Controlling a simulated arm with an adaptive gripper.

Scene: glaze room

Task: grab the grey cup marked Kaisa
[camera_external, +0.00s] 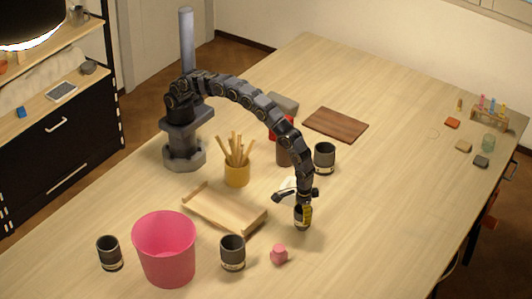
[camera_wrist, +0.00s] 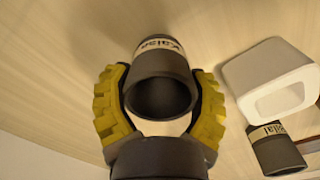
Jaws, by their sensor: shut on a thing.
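The grey cup marked Kaisa (camera_wrist: 160,88) is between the yellow-padded fingers of my gripper (camera_wrist: 160,100) in the wrist view, its dark open mouth facing the camera and its name on a pale band. The fingers are shut on its sides. In the external view my gripper (camera_external: 304,214) points down near the front middle of the table, and its fingers mostly hide the cup. I cannot tell whether the cup touches the table. Another grey cup, its label partly readable as "ilal" (camera_wrist: 275,150), lies to the right in the wrist view.
Grey cups stand at the left (camera_external: 109,255), front (camera_external: 233,254) and behind my gripper (camera_external: 324,160). Nearby are a pink bucket (camera_external: 165,255), small pink object (camera_external: 279,255), wooden tray (camera_external: 222,212), yellow stick holder (camera_external: 237,175) and white block (camera_wrist: 255,70).

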